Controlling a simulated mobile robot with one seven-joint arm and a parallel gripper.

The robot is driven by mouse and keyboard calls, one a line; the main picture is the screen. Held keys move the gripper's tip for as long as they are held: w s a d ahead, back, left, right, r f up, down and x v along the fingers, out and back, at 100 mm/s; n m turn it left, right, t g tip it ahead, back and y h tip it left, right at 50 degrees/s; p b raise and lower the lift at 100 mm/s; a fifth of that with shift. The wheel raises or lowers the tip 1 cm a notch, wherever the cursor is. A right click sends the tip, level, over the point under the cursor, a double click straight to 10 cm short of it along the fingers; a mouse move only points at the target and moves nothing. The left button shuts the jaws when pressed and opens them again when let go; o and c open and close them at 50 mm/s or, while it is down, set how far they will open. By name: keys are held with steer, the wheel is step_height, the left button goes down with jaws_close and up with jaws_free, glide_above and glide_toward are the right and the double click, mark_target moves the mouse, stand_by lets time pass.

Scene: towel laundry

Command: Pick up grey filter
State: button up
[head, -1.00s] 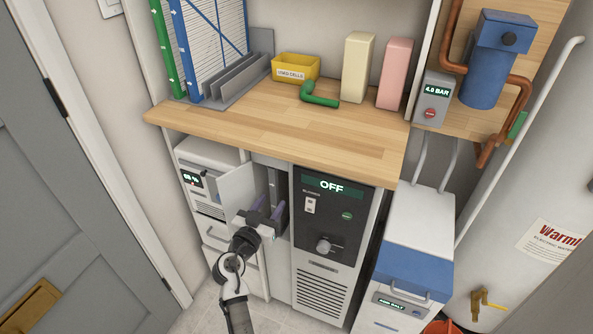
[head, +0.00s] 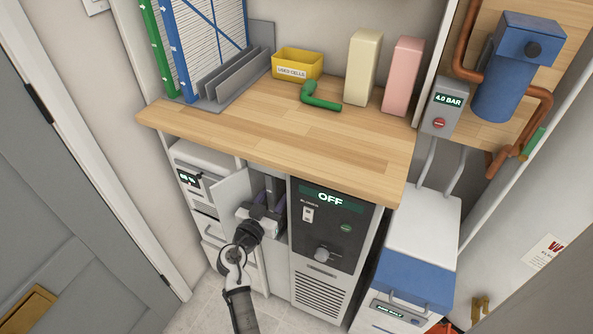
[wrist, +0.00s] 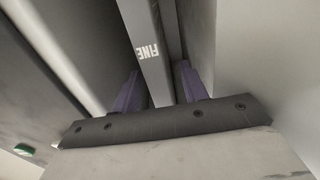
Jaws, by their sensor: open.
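A grey filter (head: 271,188) stands upright in the narrow open bay of the cabinet under the counter. In the wrist view the grey filter (wrist: 146,50) is a tall slab with white lettering that seems to read FINE. My gripper (wrist: 158,74) is open, with one purple finger on each side of the filter's lower end. In the head view my gripper (head: 266,208) is at the mouth of the bay, its fingers partly hidden. I cannot tell whether the fingers touch the filter.
A light door panel (head: 232,192) stands open left of the bay. A dark control panel reading OFF (head: 328,228) is on its right. The wooden counter (head: 300,135) overhangs above, holding a yellow bin (head: 297,65), green elbow pipe (head: 320,98) and grey rack (head: 232,80).

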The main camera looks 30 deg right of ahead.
steer(key=shift+c, duration=0.4)
jaws_close()
steer(key=shift+w+r+b, duration=0.1)
steer(key=shift+b, duration=0.4)
